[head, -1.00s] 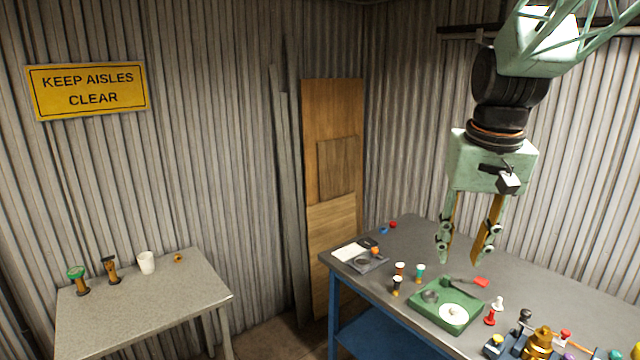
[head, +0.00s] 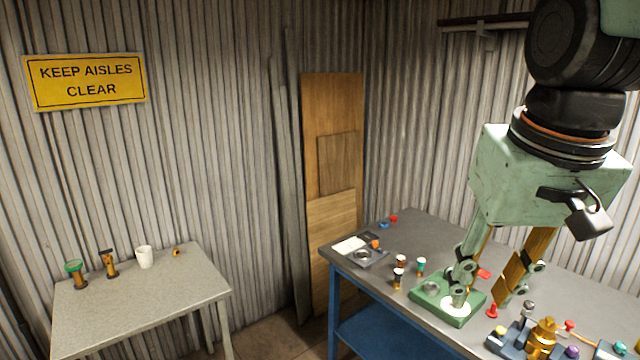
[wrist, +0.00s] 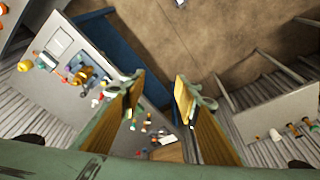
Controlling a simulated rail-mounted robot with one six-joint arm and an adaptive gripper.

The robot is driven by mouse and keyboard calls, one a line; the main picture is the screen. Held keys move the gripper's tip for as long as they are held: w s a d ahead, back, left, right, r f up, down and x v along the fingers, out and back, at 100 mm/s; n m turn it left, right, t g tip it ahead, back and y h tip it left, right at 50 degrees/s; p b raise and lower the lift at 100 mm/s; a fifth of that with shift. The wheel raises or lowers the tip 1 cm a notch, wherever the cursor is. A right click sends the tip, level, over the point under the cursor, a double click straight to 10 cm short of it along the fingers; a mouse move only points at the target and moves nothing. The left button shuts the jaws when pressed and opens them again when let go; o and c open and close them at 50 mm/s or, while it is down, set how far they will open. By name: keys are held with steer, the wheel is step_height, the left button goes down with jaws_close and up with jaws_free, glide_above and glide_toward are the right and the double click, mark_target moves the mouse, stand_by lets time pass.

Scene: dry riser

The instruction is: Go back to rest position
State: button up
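My gripper (head: 481,296) hangs from the arm at the right of the head view, fingers pointing down. Its two fingers are spread apart with nothing between them. In that view its fingertips overlap the green tray and the workbench behind; I cannot tell the exact height, but they look clear of the bench. In the wrist view my gripper (wrist: 160,90) also shows open, with empty space and the brown floor beyond the fingers.
The grey workbench (head: 416,232) holds a green tray (head: 428,307), small coloured pieces and a brass fitting (head: 543,336). A side table (head: 140,300) at left carries a white cup (head: 145,257) and two stamp-like tools. Floor between the tables is clear.

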steer(key=s+a+f+b, duration=0.1)
steer(key=s+f, duration=0.1)
steer(key=s, duration=0.5)
steer(key=s+a+f+n+b, duration=0.1)
steer(key=s+f, duration=0.1)
steer(key=s, duration=0.4)
steer(key=shift+s+f+t+b, duration=0.3)
steer(key=shift+s+t+b, duration=0.05)
steer(key=shift+t, duration=0.05)
